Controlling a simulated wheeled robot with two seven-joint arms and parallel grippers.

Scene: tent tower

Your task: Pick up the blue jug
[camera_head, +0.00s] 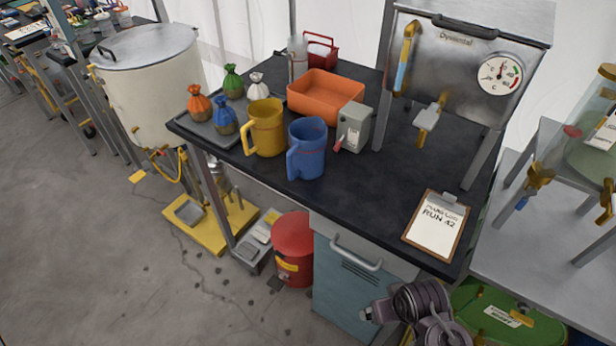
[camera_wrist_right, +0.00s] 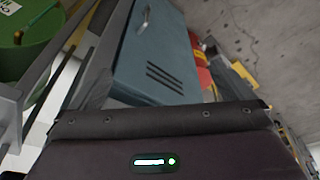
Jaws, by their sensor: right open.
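The blue jug (camera_head: 307,150) stands upright on the black table top (camera_head: 390,185), near its front edge. Its handle points left and toward the front. A yellow jug (camera_head: 265,128) stands just to its left. My right gripper (camera_head: 372,313) is low at the bottom of the head view, in front of the blue cabinet, below and right of the blue jug and well apart from it. It is open; its fingers are hard to make out. The right wrist view shows a dark housing and the cabinet, not the jug. My left gripper is not in view.
A grey box with a red lever (camera_head: 354,128) stands close right of the blue jug. An orange bin (camera_head: 325,95) is behind it. A tray (camera_head: 205,131) with several small sacks is left. A clipboard (camera_head: 437,226) lies right, with bare table between. The blue cabinet (camera_wrist_right: 160,55) is below.

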